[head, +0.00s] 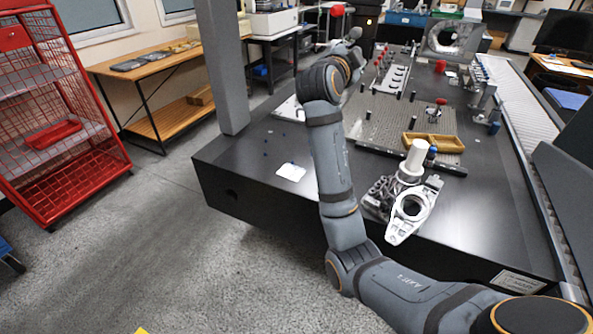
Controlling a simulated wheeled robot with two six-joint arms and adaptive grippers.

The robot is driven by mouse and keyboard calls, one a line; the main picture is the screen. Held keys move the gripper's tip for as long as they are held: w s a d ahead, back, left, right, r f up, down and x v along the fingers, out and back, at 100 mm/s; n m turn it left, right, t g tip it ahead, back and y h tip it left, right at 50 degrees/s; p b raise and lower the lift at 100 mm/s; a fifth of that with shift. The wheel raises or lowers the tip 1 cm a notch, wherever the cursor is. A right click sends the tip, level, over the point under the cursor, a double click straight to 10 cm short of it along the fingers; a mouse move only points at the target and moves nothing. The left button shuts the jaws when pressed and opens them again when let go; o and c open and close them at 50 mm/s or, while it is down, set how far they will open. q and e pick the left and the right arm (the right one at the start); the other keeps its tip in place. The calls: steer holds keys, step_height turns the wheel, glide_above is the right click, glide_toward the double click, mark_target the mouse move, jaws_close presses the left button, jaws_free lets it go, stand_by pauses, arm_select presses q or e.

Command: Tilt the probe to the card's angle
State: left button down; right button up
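A small white card (291,171) lies flat on the dark granite table near its left front edge; any marking on it is too small to read. My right arm comes in from the lower right and reaches up across the table. Its gripper (352,42) is at the far end, by the back left of the table; it is small, partly hidden by the wrist, and its fingers cannot be made out. A red-ended piece (337,10) shows just above it. I cannot pick out the probe for certain. My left gripper is not in view.
A grey metal casting (413,210) and a white cylinder (416,158) stand at the table's front right. A yellow tray (433,142) lies behind them. A grey column (222,65) rises at the left. A red wire cart (55,115) stands far left, with open floor between.

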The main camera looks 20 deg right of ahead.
steer(key=b+v, duration=0.2)
steer(key=v, duration=0.5)
steer(key=shift+b, duration=0.35)
